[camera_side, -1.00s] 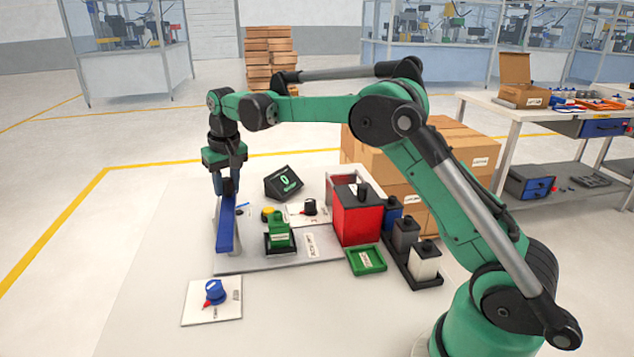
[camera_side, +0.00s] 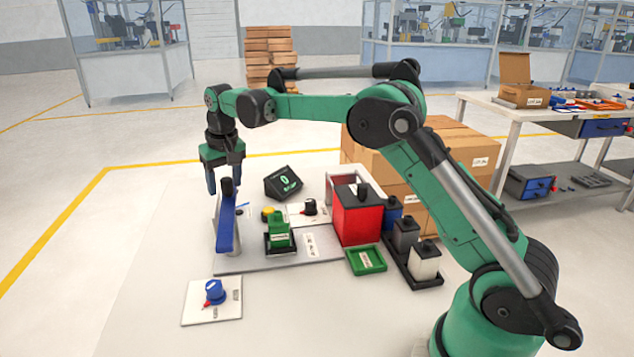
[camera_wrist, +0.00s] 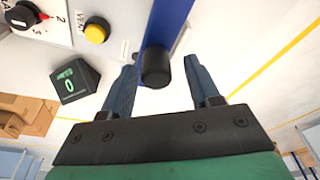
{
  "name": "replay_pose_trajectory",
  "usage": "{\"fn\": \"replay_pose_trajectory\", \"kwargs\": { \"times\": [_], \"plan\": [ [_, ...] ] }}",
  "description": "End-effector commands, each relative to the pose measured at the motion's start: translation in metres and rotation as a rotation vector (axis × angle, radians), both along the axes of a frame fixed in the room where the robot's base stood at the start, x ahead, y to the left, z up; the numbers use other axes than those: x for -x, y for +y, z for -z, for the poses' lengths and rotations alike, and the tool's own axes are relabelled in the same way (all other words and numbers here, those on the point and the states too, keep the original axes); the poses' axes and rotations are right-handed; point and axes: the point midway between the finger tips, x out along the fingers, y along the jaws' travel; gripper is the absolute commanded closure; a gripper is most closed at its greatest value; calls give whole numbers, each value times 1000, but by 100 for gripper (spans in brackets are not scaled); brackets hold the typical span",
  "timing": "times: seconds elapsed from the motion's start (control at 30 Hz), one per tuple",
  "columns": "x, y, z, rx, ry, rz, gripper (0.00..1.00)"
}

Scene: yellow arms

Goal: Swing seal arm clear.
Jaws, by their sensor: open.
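The seal arm is a long blue bar (camera_side: 225,228) with an upright black knob (camera_side: 228,186) at its far end, on a post at the left edge of a grey plate (camera_side: 275,258). The bar (camera_wrist: 168,25) and knob (camera_wrist: 155,68) also show in the wrist view. My gripper (camera_side: 224,185) is open, fingers pointing down, just above and around the knob's top. In the wrist view the knob lies between the spread fingers, and a gap shows on its right. I cannot tell if the left finger touches it.
A green block (camera_side: 279,234) in a black holder stands right of the bar. A yellow button (camera_side: 268,214), a black dial (camera_side: 310,207) and a display (camera_side: 284,183) are behind.

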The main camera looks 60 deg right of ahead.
Motion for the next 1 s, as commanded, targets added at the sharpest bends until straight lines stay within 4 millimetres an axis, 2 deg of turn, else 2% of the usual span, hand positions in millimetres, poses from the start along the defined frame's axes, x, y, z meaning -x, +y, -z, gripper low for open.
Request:
{"fn": "replay_pose_trajectory", "kwargs": {
  "times": [0.7, 1.0],
  "plan": [
    [0, 0, -63, 1, 0, 0, 45],
    [0, 0, -70, 1, 0, 0, 45]
  ]
}}
